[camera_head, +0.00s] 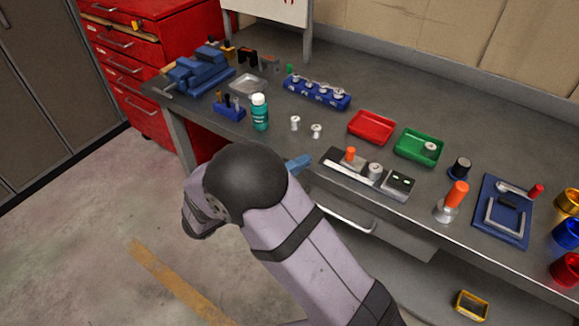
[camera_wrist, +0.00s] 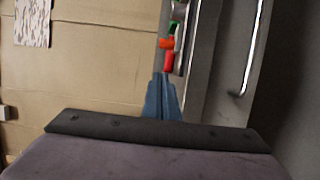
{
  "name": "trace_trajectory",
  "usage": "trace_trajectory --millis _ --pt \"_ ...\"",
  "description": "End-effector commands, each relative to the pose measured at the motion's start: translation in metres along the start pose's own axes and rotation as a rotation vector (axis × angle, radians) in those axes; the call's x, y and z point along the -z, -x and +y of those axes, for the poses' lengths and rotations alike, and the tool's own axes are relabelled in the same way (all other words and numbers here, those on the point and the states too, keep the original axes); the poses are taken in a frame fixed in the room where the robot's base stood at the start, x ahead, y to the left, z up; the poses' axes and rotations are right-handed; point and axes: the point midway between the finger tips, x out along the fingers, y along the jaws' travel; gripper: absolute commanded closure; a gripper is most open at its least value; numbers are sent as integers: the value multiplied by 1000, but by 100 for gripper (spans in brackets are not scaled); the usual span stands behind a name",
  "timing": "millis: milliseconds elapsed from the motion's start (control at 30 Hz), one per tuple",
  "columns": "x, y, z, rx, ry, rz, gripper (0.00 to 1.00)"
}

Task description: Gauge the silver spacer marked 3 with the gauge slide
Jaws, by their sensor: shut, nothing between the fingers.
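The gauge (camera_head: 340,170) is a low grey fixture near the bench's front edge, with an orange-knobbed slide (camera_head: 350,154) at its left and a dark readout box (camera_head: 399,184) at its right. A silver spacer (camera_head: 375,169) stands on it between knob and box. Two silver spacers (camera_head: 294,123) (camera_head: 316,131) stand on the bench, several sit in a blue rack (camera_head: 317,94), and one lies in the green tray (camera_head: 431,147). No spacer number is readable. My gripper (camera_head: 306,160) is shut and empty, left of the gauge; its blue fingers show in the wrist view (camera_wrist: 163,77).
A red tray (camera_head: 371,127) and the green tray (camera_head: 404,151) lie behind the gauge. A teal bottle (camera_head: 260,114) and blue vise (camera_head: 200,72) stand left. An orange-handled tool (camera_head: 455,197) and blue mat (camera_head: 488,235) are right. Bench between bottle and gauge is mostly clear.

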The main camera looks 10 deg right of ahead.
Motion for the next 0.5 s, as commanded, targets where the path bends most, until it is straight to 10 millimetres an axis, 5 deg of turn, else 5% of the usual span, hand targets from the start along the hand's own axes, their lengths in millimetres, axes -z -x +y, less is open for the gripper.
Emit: trace_trajectory --millis 300,500 --pt "-3 -57 2 0 5 -4 100" --pt "-21 -73 1 0 4 -2 100"
